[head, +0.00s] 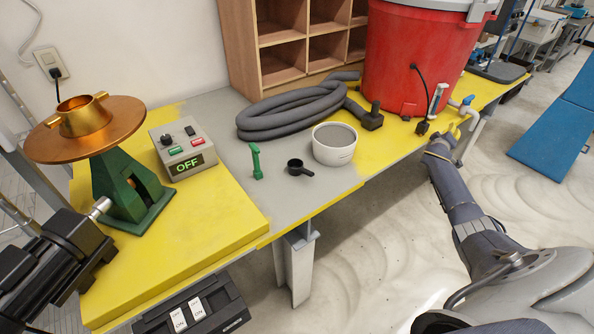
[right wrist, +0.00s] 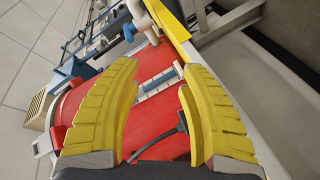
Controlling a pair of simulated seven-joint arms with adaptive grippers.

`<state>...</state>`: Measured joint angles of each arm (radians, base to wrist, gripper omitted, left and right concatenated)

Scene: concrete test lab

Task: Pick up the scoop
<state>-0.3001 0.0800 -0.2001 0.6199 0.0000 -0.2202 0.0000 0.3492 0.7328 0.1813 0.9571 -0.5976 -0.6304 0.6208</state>
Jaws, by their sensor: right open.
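A small black scoop (head: 299,168) with a short handle lies on the grey part of the table, just left of a white tub (head: 334,147) of grey material. My right gripper (head: 454,128) has yellow fingers and is at the table's right edge, by the red bucket, well to the right of the scoop. In the right wrist view its fingers (right wrist: 158,100) are spread apart and empty, with the red bucket (right wrist: 145,115) behind them. The scoop is not in the right wrist view.
A green upright tool (head: 256,162) stands left of the scoop. A grey coiled hose (head: 290,113) lies behind it. A control box reading OFF (head: 183,148) and a green stand with a copper disc (head: 122,190) are at the left. The table front near the scoop is clear.

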